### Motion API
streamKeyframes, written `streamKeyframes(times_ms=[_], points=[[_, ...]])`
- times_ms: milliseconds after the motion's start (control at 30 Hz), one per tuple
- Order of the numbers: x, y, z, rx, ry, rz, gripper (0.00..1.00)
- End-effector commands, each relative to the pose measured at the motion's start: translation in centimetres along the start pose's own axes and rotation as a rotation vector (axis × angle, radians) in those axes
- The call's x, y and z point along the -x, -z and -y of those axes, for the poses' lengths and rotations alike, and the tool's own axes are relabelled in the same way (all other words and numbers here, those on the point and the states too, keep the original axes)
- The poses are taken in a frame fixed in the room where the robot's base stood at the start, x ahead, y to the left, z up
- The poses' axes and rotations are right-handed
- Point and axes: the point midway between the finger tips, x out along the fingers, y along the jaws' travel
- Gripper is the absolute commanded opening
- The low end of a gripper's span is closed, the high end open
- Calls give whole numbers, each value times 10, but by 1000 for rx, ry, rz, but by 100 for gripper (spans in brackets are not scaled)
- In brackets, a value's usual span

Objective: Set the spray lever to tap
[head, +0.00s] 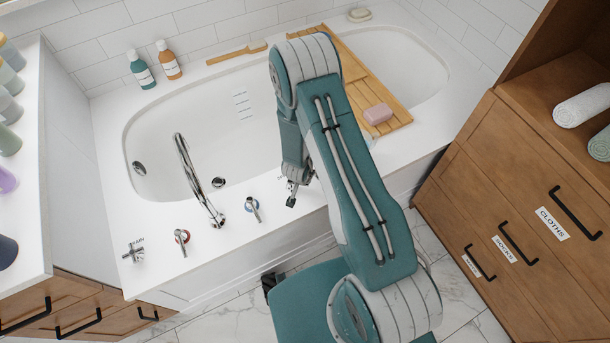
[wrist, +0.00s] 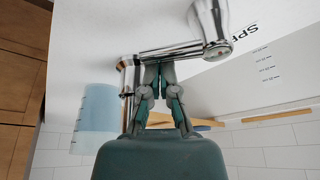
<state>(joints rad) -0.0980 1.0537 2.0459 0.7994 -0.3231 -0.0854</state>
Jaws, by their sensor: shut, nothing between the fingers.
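In the wrist view, a chrome lever bar (wrist: 180,50) runs sideways from a thicker chrome body (wrist: 212,22). Part of a label starting "SP" (wrist: 300,42) is printed on the white surface beside it. My gripper (wrist: 160,68) is shut and empty, with its fingertips right at the bar's underside; I cannot tell whether they touch. In the head view, my gripper (head: 291,200) is small and low over the tub's front rim, to the right of the blue-ringed tap handle (head: 252,207). I cannot make out the spray lever there.
The chrome spout (head: 190,170), red-ringed handle (head: 182,238) and cross-shaped handle (head: 134,252) stand to the left on the rim of the bathtub (head: 105,150). Wooden drawers (head: 530,190) stand at the right.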

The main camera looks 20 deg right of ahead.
Motion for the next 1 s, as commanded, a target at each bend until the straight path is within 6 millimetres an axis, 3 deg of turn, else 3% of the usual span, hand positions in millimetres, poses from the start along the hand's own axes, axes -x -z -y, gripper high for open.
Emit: streamKeyframes(times_ms=[667, 1000], points=[[8, -22, -2, -494, -182, 0, 0], [10, -28, 0, -502, -186, 0, 0]])
